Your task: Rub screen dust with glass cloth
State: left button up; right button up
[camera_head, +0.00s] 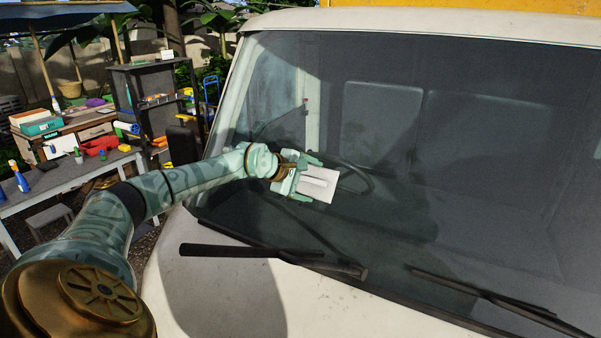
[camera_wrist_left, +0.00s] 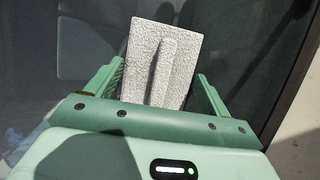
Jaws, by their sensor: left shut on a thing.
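The truck's windscreen (camera_head: 400,130) fills the right and middle of the head view, with dark glass and a hazy patch at its upper left. My left gripper (camera_head: 304,184) is at the lower left part of the glass. It is shut on a pale, flat, rectangular cloth (camera_head: 323,184) with a raised ridge. In the left wrist view the cloth (camera_wrist_left: 180,50) looks grey and textured, with its ridge between the two green fingers (camera_wrist_left: 158,88). The cloth lies close to the glass; I cannot tell whether it touches. My right gripper is not in view.
Black wipers (camera_head: 265,252) lie along the lower edge of the windscreen, below my left gripper. The white bonnet (camera_head: 215,295) is in front. At the left stand a grey table (camera_head: 70,178) with bottles and tools, and a dark shelf (camera_head: 150,100).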

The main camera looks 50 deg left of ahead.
aim_at(321, 182)
pick_arm(q)
jog(key=shift+w+d, duration=0.2)
jog(key=shift+d, duration=0.4)
jog(key=d+p, duration=0.2)
jog(key=shift+w+d+r+p, duration=0.2)
jog(key=shift+w+p, duration=0.1)
jog(key=shift+p, duration=0.1)
jog(key=shift+w+d+f, duration=0.15)
jog(key=shift+w+d, duration=0.1)
jog(key=shift+d, duration=0.4)
jog(key=shift+s+p, duration=0.1)
jog(key=shift+p, duration=0.2)
jog(key=shift+s+r+p, duration=0.15)
jog(key=shift+r+p, duration=0.05)
jog(key=shift+p, duration=0.15)
jog(key=s+r+p, duration=0.1)
jog(key=s, duration=0.1)
jog(key=s+d+r+p, duration=0.1)
jog(key=s+r+p, duration=0.1)
jog(key=shift+d, duration=0.15)
